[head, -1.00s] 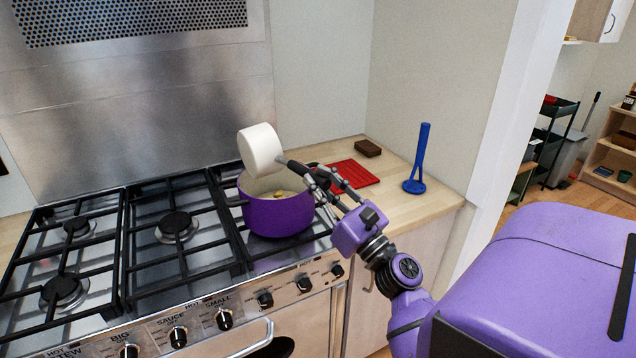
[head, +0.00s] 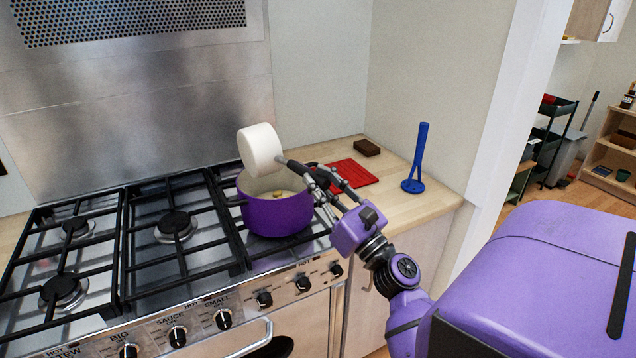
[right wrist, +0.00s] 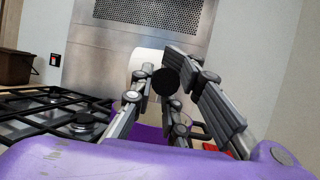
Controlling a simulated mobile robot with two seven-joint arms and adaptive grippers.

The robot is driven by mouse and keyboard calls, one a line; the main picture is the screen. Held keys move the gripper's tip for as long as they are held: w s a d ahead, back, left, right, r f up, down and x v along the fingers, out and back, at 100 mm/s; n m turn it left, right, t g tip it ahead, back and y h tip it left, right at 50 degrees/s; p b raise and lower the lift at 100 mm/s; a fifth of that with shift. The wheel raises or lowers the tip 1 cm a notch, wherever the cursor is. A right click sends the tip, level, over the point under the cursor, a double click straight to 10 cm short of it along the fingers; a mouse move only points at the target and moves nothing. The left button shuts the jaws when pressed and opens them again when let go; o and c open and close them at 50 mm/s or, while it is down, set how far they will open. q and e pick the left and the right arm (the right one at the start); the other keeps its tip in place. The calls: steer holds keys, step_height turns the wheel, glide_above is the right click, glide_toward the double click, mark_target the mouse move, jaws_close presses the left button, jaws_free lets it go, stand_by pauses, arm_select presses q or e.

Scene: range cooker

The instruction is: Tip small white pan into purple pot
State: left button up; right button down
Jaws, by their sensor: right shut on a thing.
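The small white pan (head: 259,148) is tilted steeply on its side above the purple pot (head: 276,216), its base facing up and left. My right gripper (head: 315,178) is shut on the pan's dark handle, to the right of the pot's rim. The pot stands upright on the right rear part of the hob. A few small yellowish pieces (head: 277,193) show inside the pot. The pan's opening faces away, so its inside is hidden. In the right wrist view the white pan (right wrist: 147,62) shows behind the fingers. My left gripper is not in view.
A red mat (head: 346,173), a brown block (head: 367,148) and a blue upright utensil (head: 419,160) are on the wooden counter right of the hob. Black burner grates (head: 182,255) left of the pot are empty. The steel backsplash stands behind.

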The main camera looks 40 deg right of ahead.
steer(key=shift+d+r+m+h, duration=0.2)
steer(key=shift+m+h, duration=0.2)
steer(key=shift+m, duration=0.4)
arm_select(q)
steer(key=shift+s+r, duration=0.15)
arm_select(e)
steer(key=shift+f, duration=0.1)
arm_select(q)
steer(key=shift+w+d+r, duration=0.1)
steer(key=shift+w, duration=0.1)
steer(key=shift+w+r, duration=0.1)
arm_select(e)
steer(key=shift+d+m, duration=0.1)
steer(key=shift+m, duration=0.2)
steer(key=shift+d+m+h+p, duration=0.2)
steer(key=shift+m+h+p, duration=0.3)
steer(key=shift+m+h, duration=0.15)
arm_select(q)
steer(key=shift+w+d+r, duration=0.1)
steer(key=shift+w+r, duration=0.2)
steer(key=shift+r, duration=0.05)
arm_select(e)
steer(key=shift+d+m, duration=0.1)
steer(key=shift+m, duration=0.25)
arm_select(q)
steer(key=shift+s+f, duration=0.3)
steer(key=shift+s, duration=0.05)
arm_select(e)
steer(key=shift+s+f, duration=0.1)
steer(key=shift+f, duration=0.05)
